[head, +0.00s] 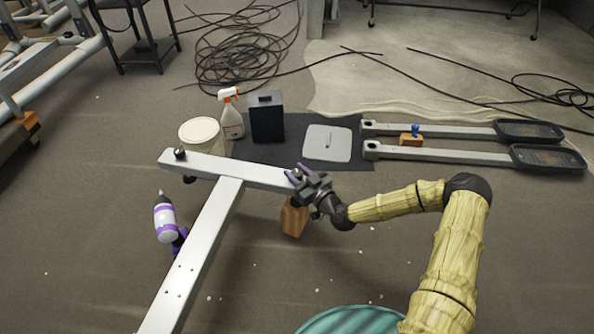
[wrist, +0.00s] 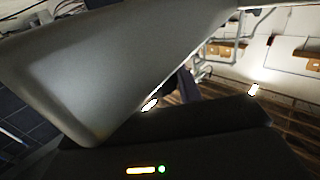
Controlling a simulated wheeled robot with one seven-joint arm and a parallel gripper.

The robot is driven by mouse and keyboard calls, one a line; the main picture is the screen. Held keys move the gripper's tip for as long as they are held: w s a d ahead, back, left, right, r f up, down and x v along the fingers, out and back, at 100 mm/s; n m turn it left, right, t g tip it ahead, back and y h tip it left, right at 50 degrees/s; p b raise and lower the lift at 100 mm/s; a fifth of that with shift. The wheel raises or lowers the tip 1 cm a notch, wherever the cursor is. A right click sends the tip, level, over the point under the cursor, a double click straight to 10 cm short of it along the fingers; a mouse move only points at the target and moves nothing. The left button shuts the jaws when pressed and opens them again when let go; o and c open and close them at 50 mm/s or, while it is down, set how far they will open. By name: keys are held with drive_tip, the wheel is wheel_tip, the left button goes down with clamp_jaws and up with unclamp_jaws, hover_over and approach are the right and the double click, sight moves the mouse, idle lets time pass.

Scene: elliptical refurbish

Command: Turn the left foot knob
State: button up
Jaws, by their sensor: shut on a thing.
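The pale metal T-shaped frame (head: 230,173) lies with its crossbar running left to right and its long beam toward me. A dark foot knob (head: 180,152) stands on the crossbar's left end. In the wrist view the grey crossbar (wrist: 110,60) fills the upper left, close to my gripper (wrist: 184,88), and the gripped part cannot be made out.
An orange-brown block (head: 294,219) is below the crossbar's right end. A purple-white bottle-like tool (head: 164,218) is left of the beam.

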sight(297, 172)
drive_tip(key=m+t+h+p, duration=0.1)
drive_tip(key=h+p, duration=0.1)
drive_tip(key=p, duration=0.1)
drive_tip(key=m+t+h+p, duration=0.2)
drive_tip(key=p, duration=0.2)
drive_tip(key=shift+s+a+r+m+h, duration=0.1)
drive_tip(key=shift+r+m+h, duration=0.2)
drive_tip(key=shift+r+h, duration=0.1)
drive_tip(key=m+h+p, duration=0.2)
drive_tip(key=h+p, duration=0.1)
drive_tip(key=m+t+h+p, duration=0.1)
drive_tip(key=m+h+p, duration=0.2)
drive_tip(key=h+p, duration=0.1)
drive_tip(key=shift+f+h, duration=0.1)
drive_tip(key=shift+h, duration=0.2)
drive_tip(key=m+h+p, duration=0.1)
drive_tip(key=m+h, duration=0.1)
drive_tip(key=h, duration=0.1)
drive_tip(key=m+g+h+p, duration=0.1)
drive_tip(key=m+h+p, duration=0.1)
drive_tip(key=h, duration=0.2)
drive_tip(key=shift+f+m, duration=0.2)
drive_tip(key=shift+m, duration=0.1)
drive_tip(key=shift+f+m+g+h, duration=0.1)
drive_tip(key=shift+m+g+h, duration=2.1)
drive_tip(key=shift+h, duration=0.6)
drive_tip(key=o, duration=0.9)
drive_tip(key=shift+o, duration=0.2)
wheel_tip(297, 172, up, 10)
drive_tip(key=p, duration=0.7)
